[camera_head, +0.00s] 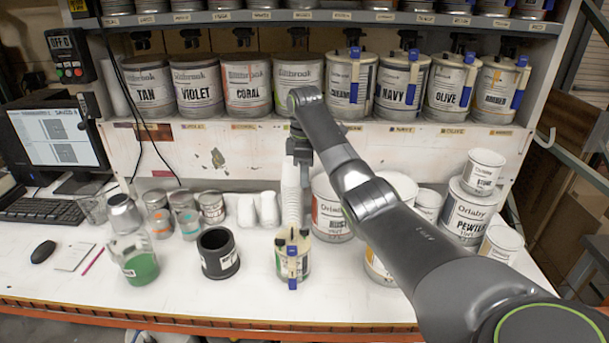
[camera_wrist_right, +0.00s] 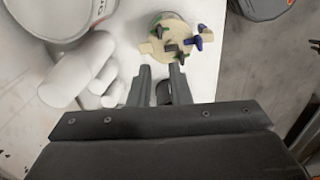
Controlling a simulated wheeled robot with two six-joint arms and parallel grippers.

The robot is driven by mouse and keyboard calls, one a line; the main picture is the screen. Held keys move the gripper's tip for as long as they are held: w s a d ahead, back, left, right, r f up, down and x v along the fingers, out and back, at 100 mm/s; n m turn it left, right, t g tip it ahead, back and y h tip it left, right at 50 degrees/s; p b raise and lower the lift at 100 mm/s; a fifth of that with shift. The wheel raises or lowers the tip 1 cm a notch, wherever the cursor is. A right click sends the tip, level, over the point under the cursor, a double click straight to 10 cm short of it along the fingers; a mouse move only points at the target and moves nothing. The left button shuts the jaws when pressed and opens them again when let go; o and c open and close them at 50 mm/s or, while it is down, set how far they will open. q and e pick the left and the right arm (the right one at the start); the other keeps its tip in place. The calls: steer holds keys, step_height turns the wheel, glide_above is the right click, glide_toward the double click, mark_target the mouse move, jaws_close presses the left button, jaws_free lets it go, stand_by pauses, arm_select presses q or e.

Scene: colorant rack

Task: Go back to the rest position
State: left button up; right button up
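My right arm reaches in from the lower right of the head view. Its right gripper (camera_head: 301,155) points down in front of the shelf, above the white table (camera_head: 190,290). In the right wrist view the two fingers of the gripper (camera_wrist_right: 160,72) are apart with a gap between them. A small can with a wooden lid and a blue clip (camera_wrist_right: 168,42) shows beyond the fingertips. The same can (camera_head: 293,262) stands on the table near the front edge in the head view. I see nothing held. My left gripper is not in view.
A stack of white cups (camera_head: 292,192) stands below the gripper. Labelled cans such as CORAL (camera_head: 246,88) line the shelf. A black can (camera_head: 218,254), a jar of green paint (camera_head: 138,266) and Oriaby tins (camera_head: 464,217) stand on the table. A monitor (camera_head: 60,138) is at left.

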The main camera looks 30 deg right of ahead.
steer(key=shift+d+f, duration=0.1)
steer(key=shift+d, duration=0.15)
